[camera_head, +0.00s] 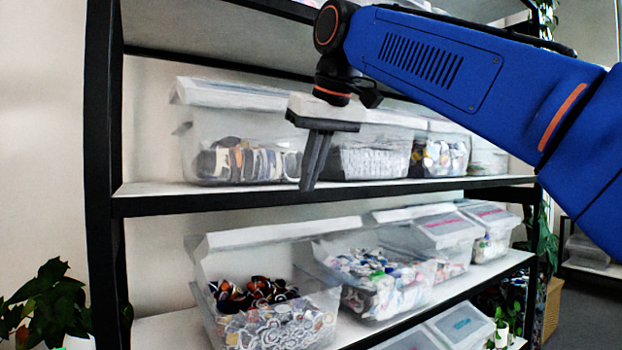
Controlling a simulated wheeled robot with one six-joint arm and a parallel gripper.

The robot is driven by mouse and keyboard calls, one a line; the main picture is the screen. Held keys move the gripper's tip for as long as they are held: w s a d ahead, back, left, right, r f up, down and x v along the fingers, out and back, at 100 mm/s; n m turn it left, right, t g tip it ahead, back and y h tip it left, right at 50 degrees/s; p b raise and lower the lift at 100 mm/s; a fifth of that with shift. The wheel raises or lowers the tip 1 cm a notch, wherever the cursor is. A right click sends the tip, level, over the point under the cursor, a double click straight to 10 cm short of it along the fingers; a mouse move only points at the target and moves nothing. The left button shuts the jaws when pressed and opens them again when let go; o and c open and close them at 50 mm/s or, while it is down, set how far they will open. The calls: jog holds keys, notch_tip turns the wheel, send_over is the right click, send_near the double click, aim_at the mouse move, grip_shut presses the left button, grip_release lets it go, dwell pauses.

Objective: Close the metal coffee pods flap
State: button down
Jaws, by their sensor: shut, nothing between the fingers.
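My gripper (310,180) points down in front of the upper shelf, with its fingers together and nothing between them. It overlaps the gap between the upper left bin (240,128) and the bin to its right in the picture. No readable label shows which bin is for metal coffee pods. The lower left clear bin (322,305) holds dark, orange and silvery round pieces that look like pods. Its white flap (285,234) stands raised at the back. The upper left bin holds brown and pale rounded pieces under a whitish lid (232,94).
Other clear bins stand alongside, including a lower middle bin (375,290) of colourful pieces. Black shelf edges (210,204) run across the front, and a black post (100,180) stands at left. A plant (45,305) is at lower left.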

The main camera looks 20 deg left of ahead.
aim_at(301, 227)
jog(key=x, duration=0.7)
jog(key=shift+w+a+f, duration=0.1)
jog(key=shift+w+f, duration=0.05)
jog(key=shift+f, duration=0.15)
jog(key=shift+f, duration=0.1)
notch_tip(301, 227, down, 19)
jog(key=s+d+t+y, duration=0.1)
jog(key=t+y, duration=0.2)
jog(key=y, duration=0.1)
jog(key=shift+s+d+t, duration=0.2)
jog(key=shift+d+t, duration=0.1)
jog(key=shift+t, duration=0.1)
dwell(0.5)
jog(key=shift+f, duration=0.1)
dwell(0.4)
jog(key=shift+s+d, duration=0.1)
